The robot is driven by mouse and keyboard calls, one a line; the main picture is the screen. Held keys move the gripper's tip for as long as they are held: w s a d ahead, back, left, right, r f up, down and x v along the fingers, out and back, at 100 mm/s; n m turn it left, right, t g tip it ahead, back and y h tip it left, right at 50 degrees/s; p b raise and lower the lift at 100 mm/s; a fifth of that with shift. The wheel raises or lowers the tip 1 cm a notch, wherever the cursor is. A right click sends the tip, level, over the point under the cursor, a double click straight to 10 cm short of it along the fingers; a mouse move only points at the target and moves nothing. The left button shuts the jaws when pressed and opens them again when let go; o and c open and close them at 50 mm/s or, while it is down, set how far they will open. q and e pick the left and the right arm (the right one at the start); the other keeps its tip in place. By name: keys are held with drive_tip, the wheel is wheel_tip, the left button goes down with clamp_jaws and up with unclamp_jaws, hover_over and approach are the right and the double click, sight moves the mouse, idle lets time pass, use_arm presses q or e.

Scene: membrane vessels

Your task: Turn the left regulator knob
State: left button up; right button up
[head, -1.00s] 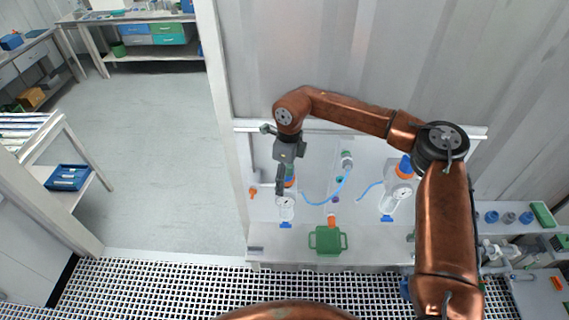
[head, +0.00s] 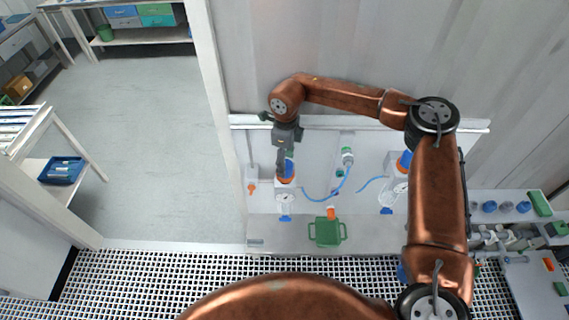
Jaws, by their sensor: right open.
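The left regulator (head: 285,201) stands on the white bench at the back. It has a white body with a round gauge, an orange band and a blue foot. Its blue knob (head: 289,167) is on top, partly hidden by my gripper. My right gripper (head: 283,170) reaches in from the right and points down at the knob. Its dark fingers are beside or around the knob; I cannot tell whether they touch it. The gripper is open. My left gripper is out of view.
A second regulator (head: 393,190) stands to the right, partly behind my arm. A blue hose (head: 345,185) curves between them. A green container (head: 327,232) sits at the bench's front. A white post (head: 214,110) and a small orange-tipped fixture (head: 251,186) are to the left.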

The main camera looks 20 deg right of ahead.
drive_tip(key=shift+f+p, duration=0.3)
drive_tip(key=shift+f, duration=1.15)
drive_tip(key=shift+c, duration=0.3)
drive_tip(key=c, duration=1.1)
